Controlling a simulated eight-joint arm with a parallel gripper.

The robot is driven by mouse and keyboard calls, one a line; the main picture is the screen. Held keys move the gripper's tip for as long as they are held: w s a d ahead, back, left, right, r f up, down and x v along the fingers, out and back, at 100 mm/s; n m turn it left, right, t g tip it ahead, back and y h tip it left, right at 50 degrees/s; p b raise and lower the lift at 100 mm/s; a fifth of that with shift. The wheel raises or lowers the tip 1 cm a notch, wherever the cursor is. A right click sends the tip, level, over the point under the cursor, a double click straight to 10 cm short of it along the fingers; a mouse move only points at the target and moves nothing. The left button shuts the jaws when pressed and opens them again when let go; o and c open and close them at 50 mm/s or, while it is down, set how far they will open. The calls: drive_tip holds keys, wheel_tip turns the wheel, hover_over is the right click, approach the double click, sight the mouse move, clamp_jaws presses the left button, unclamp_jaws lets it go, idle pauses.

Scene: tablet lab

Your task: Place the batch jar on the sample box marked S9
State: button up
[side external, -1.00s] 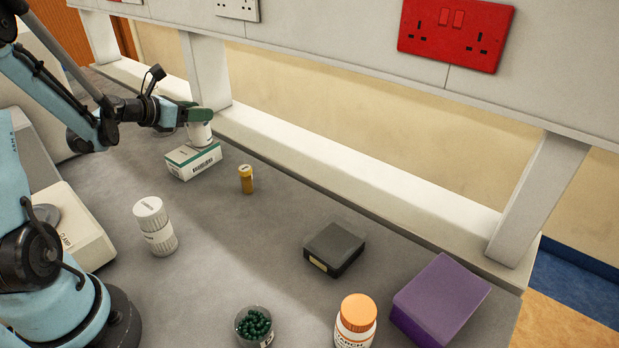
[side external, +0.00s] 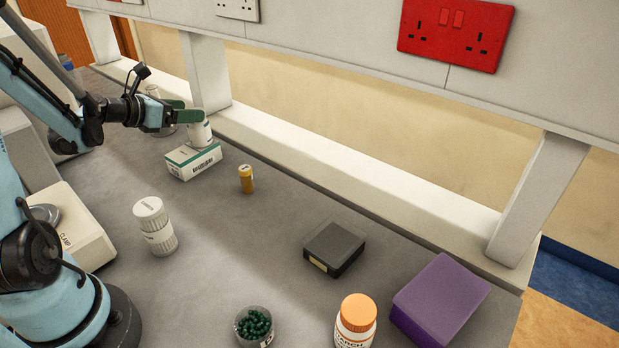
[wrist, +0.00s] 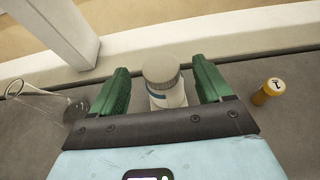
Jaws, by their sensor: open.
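A small white jar (side external: 201,134) with a label stands upright on a white-and-green box (side external: 194,160) near the back ledge. No S9 mark is readable on the box. My gripper (side external: 186,117) is open beside the jar's upper part, on its left in the side view. In the wrist view the jar (wrist: 163,82) shows between the spread green fingers (wrist: 164,85), with a gap visible on each side. The wrist view hides the box behind my gripper.
An amber vial (side external: 246,179) stands right of the box. A ribbed white jar (side external: 155,226), a dark box (side external: 334,249), a purple box (side external: 440,300), an orange-capped jar (side external: 356,318) and a beaker of green beads (side external: 254,326) are spread across the bench.

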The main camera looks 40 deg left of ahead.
drive_tip(key=s+d+m+g, duration=0.3)
drive_tip(key=d+m, duration=1)
drive_tip(key=m, duration=0.5)
drive_tip(key=s+d+r+m+g, duration=0.1)
drive_tip(key=s+d+m+g, duration=0.2)
drive_tip(key=d+m, duration=1)
drive_tip(key=s+m, duration=0.3)
drive_tip(key=m, duration=0.2)
drive_tip(key=shift+s, duration=0.25)
